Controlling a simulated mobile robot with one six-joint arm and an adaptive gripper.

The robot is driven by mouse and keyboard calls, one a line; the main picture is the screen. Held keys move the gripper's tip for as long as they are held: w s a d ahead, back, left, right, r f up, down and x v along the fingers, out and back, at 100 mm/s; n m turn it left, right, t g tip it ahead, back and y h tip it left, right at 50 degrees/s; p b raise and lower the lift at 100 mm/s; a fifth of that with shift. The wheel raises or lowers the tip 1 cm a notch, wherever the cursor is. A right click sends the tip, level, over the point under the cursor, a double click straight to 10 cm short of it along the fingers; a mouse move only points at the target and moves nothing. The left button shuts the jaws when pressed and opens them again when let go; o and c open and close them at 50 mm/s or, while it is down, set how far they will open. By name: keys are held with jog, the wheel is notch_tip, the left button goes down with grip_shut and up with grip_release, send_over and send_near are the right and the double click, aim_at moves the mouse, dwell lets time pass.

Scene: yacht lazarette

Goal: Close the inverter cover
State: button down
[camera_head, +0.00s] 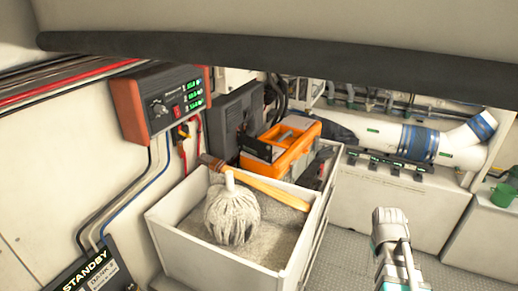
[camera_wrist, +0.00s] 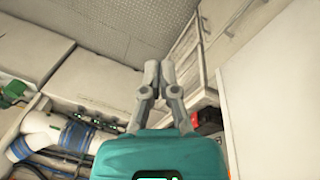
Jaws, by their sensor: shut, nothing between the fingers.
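The likely inverter (camera_head: 163,100) is a box with a dark face, red-orange sides, a knob, a red switch and green number displays. It is on the wall at upper left in the head view. I cannot make out a separate cover on it or tell how one stands. My gripper (camera_wrist: 159,75) is in the middle of the wrist view, with its grey fingers close together, shut and empty. Part of my grey and teal arm (camera_head: 392,250) shows at lower right in the head view, well right of the inverter and apart from it.
An open white bin (camera_head: 170,222) with a mop head (camera_head: 232,212) stands below the inverter. An orange toolbox (camera_head: 285,148) and dark grey case (camera_head: 237,118) are behind it. Cables hang under the inverter; a STANDBY panel (camera_head: 88,275) is at lower left. Grey floor (camera_head: 345,250) is clear.

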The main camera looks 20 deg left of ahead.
jog(key=w+a+r+n+t+h+p, duration=0.1)
jog(key=w+a+r+n+p, duration=0.4)
jog(key=w+a+r+p, duration=0.4)
jog(key=w+a+r+n+t, duration=0.1)
jog(key=w+a+n, duration=0.1)
jog(key=a+n, duration=0.3)
jog(key=w+a+r+n+t, duration=0.2)
jog(key=w+a+n, duration=0.1)
jog(key=a, duration=0.7)
jog(key=w+a+r+n+t+h, duration=0.1)
jog(key=w+a+r+n, duration=0.1)
jog(key=a+n, duration=0.4)
jog(key=shift+w+a+r+n+t, duration=0.1)
jog(key=shift+a+n+t, duration=0.1)
jog(key=shift+a, duration=0.45)
jog(key=shift+w+a+r+n+t, duration=0.1)
jog(key=shift+a+t, duration=0.1)
jog(key=shift+a, duration=0.45)
jog(key=a+r+n+t, duration=0.2)
jog(key=a+n, duration=0.6)
jog(key=a, duration=0.9)
jog(key=shift+s+r+n+t+y, duration=0.25)
jog(key=shift+r+n+t+y, duration=0.05)
jog(key=shift+r, duration=0.1)
jog(key=shift+w+f, duration=0.1)
jog(key=b+x, duration=0.6)
jog(key=x, duration=0.3)
jog(key=shift+w+f, duration=0.2)
jog(key=shift+w, duration=0.15)
jog(key=shift+d, duration=0.1)
